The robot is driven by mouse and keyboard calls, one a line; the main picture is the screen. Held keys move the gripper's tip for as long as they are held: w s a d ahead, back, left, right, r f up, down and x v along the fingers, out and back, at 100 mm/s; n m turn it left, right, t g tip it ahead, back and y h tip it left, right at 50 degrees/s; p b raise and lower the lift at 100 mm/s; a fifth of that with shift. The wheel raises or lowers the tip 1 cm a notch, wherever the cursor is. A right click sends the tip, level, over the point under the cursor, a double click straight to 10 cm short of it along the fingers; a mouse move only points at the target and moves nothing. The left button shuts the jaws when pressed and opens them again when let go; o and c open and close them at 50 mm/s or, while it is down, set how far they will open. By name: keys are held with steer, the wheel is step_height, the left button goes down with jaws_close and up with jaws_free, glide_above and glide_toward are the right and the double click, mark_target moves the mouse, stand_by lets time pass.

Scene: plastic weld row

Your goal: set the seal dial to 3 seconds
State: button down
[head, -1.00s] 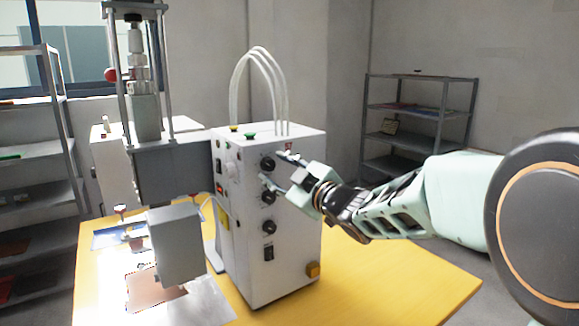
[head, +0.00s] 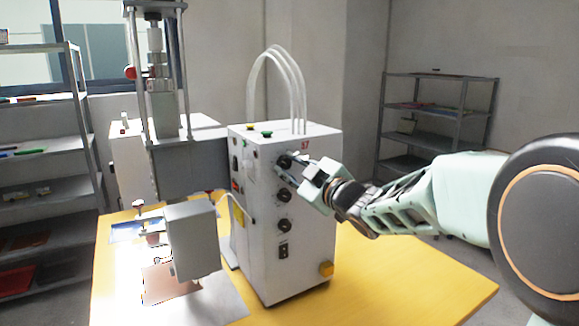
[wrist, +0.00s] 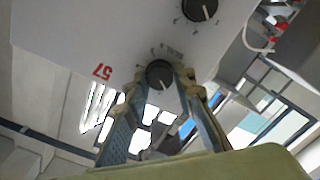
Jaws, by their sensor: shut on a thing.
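The white control box (head: 301,250) stands on the yellow table with a column of black dials on the side facing my arm. My gripper (head: 287,166) reaches in from the right and is shut on the top dial (head: 283,161). In the wrist view, the fingertips (wrist: 158,80) sit on either side of this dial (wrist: 159,74), and its pale pointer line shows. The middle dial (head: 284,196) is below and free; a neighbouring dial also shows in the wrist view (wrist: 200,8).
White hoses (head: 299,85) rise from the box top. The grey press (head: 192,242) stands left. The table's right part (head: 420,285) is clear.

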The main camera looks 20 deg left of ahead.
steer(key=m+p, duration=0.2)
steer(key=m, duration=0.1)
steer(key=shift+m, duration=0.3)
steer(key=m+p, duration=0.2)
steer(key=m, duration=0.2)
steer(key=shift+d+r, duration=0.1)
steer(key=m+p, duration=0.2)
steer(key=m, duration=0.2)
steer(key=shift+m+p, duration=0.3)
steer(key=shift+m, duration=0.1)
steer(key=shift+m+p, duration=0.85)
steer(key=shift+m, duration=0.85)
steer(key=c, duration=1.6)
jaws_free()
